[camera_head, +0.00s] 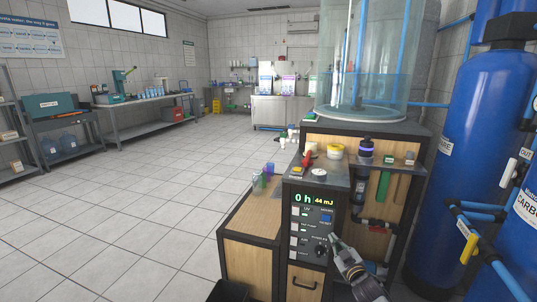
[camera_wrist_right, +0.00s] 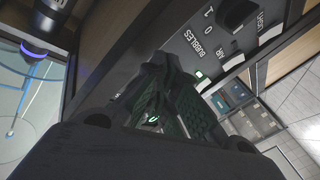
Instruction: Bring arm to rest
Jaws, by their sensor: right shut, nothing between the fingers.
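My right gripper (camera_head: 334,240) is in front of the control panel (camera_head: 299,241) of the wooden rack in the head view, close to the panel's lower right edge. Its fingers are shut and nothing shows between them. In the right wrist view the shut fingers (camera_wrist_right: 180,92) point toward the panel, near the "BUBBLES" label (camera_wrist_right: 208,40) and a small lit green light (camera_wrist_right: 199,73). Whether the fingertips touch the panel cannot be told. A black knob (camera_head: 320,251) sits on the panel beside the fingertips. My left gripper is not in view.
The panel display (camera_head: 312,199) reads "0 h 44 mJ". A drawer with a black handle (camera_head: 304,283) is below the panel. Open tiled floor (camera_head: 130,215) lies to the left.

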